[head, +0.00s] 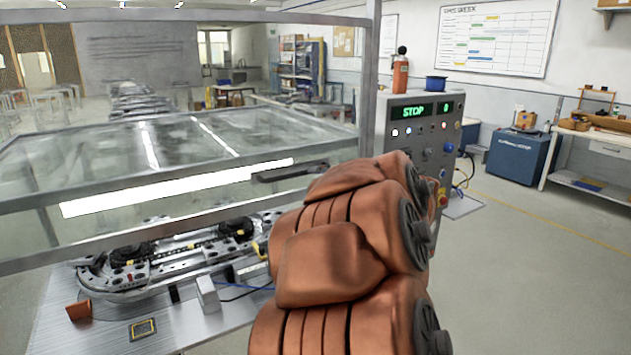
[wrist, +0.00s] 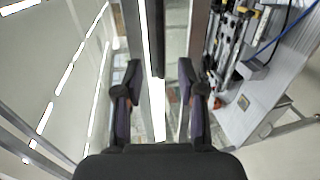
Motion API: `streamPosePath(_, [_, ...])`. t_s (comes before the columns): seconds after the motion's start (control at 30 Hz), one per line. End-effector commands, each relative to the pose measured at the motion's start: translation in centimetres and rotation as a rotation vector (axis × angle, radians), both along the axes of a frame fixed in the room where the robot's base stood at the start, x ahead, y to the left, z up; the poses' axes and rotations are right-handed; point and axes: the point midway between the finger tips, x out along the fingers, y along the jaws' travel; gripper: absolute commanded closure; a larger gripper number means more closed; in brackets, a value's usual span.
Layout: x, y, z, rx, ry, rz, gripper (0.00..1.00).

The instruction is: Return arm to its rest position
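My copper-coloured arm fills the lower middle of the head view, bent in front of the machine. In the wrist view my gripper (wrist: 160,85) shows two dark fingers spread apart with a clear gap and nothing clearly held. A metal frame edge with a bright strip lies beyond the gap. In the head view, a glazed guard (head: 200,140) with a dark handle (head: 290,172) spans above the ring track (head: 150,265).
Open floor (head: 530,270) lies to the right.

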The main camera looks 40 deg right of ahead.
Motion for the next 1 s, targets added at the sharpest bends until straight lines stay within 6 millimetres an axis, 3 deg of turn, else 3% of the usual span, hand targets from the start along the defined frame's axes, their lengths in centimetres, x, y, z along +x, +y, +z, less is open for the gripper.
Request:
streamPosePath(0.6, [0.0,-0.1,0.4,0.011,-0.011,-0.028,0.61])
streamPosePath(0.83, [-0.9,-1.6,2.1,0.110,-0.055,-0.245,0.61])
streamPosePath(1.0, [-3.0,-2.4,1.6,0.250,-0.064,-0.445,0.61])
